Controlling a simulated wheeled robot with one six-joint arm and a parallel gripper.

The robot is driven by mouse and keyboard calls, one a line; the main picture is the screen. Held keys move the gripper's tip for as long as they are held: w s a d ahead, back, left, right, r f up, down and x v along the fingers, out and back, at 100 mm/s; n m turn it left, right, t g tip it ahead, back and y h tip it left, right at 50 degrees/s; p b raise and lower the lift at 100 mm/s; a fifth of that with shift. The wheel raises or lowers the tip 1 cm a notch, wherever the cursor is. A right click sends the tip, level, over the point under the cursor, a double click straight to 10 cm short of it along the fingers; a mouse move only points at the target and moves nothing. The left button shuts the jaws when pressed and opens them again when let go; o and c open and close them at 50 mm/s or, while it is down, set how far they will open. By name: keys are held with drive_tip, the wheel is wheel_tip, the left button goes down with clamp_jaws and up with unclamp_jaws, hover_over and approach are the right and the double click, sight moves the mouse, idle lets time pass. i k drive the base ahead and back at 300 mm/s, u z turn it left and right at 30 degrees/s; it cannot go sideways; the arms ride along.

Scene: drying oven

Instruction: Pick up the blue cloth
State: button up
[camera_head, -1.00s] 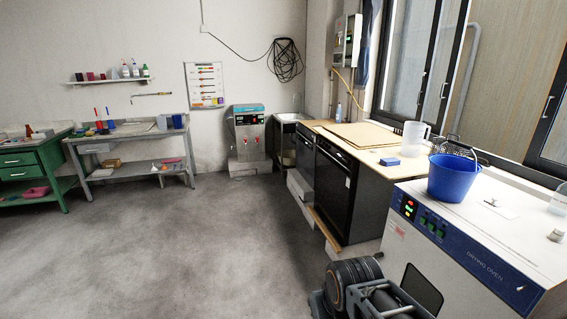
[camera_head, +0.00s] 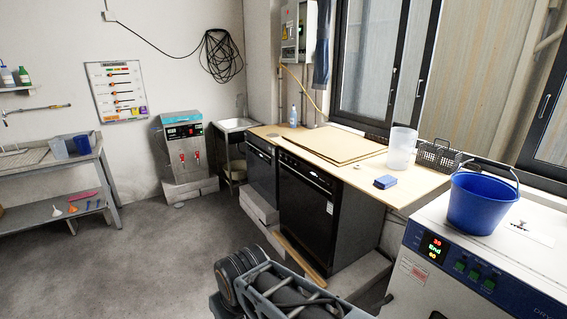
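A small blue block-like item (camera_head: 385,182), which may be the folded cloth or a sponge, lies on the wooden counter (camera_head: 425,186) near its front edge. A dark blue cloth (camera_head: 322,45) hangs at the wall beside the window, next to a grey electrical box. I cannot tell from the picture which is the task's cloth. Part of my own arm shows at the bottom middle, well short of the counter. My gripper's fingers do not show.
A clear jug (camera_head: 402,148) and a black wire basket (camera_head: 438,156) stand behind the small blue item. A blue bucket (camera_head: 480,204) stands on the white drying oven (camera_head: 405,268) at the right. A black appliance (camera_head: 308,215) fills the counter's front. Open floor (camera_head: 150,260) lies left.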

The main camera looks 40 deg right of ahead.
sight(384, 182)
drive_tip(key=z, duration=0.15)
drive_tip(key=i, duration=1.8)
drive_tip(key=z, duration=1.45)
drive_tip(key=i, duration=1)
drive_tip(key=z, duration=1.25)
drive_tip(key=i, duration=0.35)
drive_tip(key=z, duration=0.2)
